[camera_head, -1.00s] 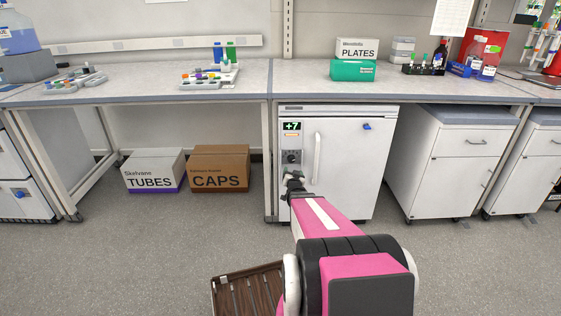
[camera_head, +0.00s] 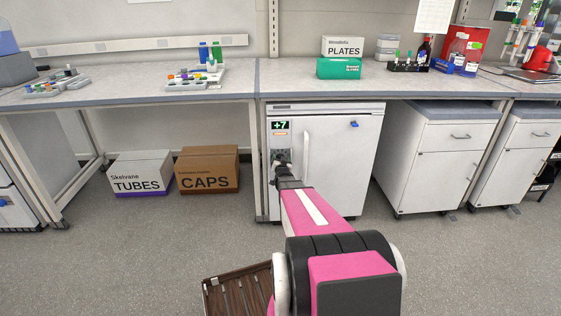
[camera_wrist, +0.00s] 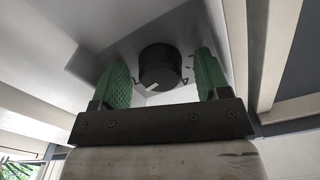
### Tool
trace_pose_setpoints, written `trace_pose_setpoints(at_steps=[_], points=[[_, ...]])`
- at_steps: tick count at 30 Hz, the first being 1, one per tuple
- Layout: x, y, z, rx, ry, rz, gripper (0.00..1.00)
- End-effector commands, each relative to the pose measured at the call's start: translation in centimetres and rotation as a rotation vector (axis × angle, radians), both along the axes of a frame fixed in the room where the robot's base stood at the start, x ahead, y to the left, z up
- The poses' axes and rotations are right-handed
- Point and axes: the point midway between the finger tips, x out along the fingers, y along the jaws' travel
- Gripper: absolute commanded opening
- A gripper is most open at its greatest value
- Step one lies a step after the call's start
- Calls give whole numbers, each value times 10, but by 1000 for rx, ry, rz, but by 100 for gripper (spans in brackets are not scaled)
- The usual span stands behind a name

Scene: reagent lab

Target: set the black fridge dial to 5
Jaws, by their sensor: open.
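The white fridge (camera_head: 345,165) stands under the bench, with a +7 display (camera_head: 280,125) at its upper left. The black dial (camera_wrist: 160,67) sits on the fridge's panel and shows a pale pointer mark at its lower left in the wrist view. Scale marks lie around it, but their numbers are too small to read. My gripper (camera_wrist: 158,85) is open, with one green finger on each side of the dial and visible gaps between. In the head view my gripper (camera_head: 281,160) is at the panel and hides most of the dial.
The fridge's vertical handle (camera_head: 306,158) is just right of the panel. A bench leg (camera_head: 259,165) stands close on the left. Boxes marked TUBES (camera_head: 142,173) and CAPS (camera_head: 207,170) sit on the floor further left. A brown slatted tray (camera_head: 240,290) is near my arm.

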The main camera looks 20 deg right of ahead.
Motion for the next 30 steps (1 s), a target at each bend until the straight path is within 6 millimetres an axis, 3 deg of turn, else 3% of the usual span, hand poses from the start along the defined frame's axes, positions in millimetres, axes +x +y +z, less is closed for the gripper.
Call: trace_pose_setpoints(at_steps=[8, 12, 13, 23, 30], points=[[2, -1, 0, 0, 0, 0, 69], [2, -1, 0, 0, 0, 0, 24], [2, 0, 0, 0, 0, 0, 20], [2, -1, 0, -28, 8, 0, 20], [2, -1, 0, -147, 42, 0, 20]])
